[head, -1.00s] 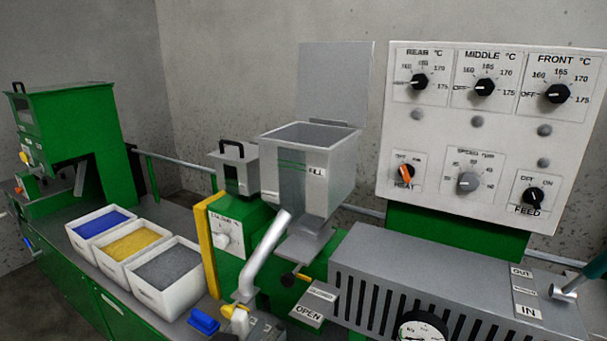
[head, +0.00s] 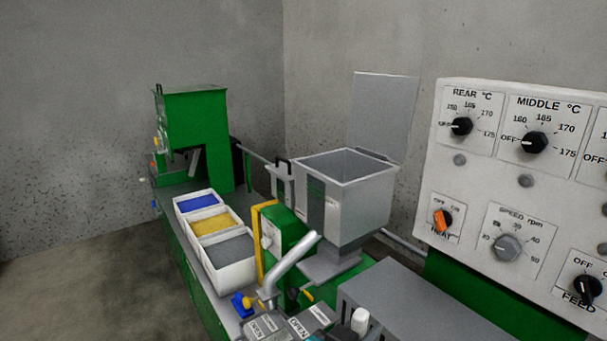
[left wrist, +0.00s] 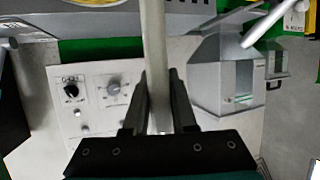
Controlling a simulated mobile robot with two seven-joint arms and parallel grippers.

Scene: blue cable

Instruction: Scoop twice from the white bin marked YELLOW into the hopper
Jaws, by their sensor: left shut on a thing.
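The middle white bin (head: 191,231) holds yellow material (head: 213,223) in the head view; I cannot read its marking. The grey metal hopper (head: 368,212) stands right of the bins with its lid (head: 383,115) raised, and its mouth is open. My left gripper (left wrist: 160,122) is shut on a pale straight handle (left wrist: 154,60), seen in the left wrist view. The handle's far end runs out of the top of that view. A rimmed yellow patch (left wrist: 78,3) is cut off there, and I cannot tell what it is. My right gripper is not in view.
A blue-filled bin (head: 178,208) is behind the yellow one and a grey-filled bin (head: 230,278) in front. A bent grey pipe (head: 290,268) rises before the hopper. A control panel (head: 480,188) stands right. A green machine (head: 192,120) stands behind the bins.

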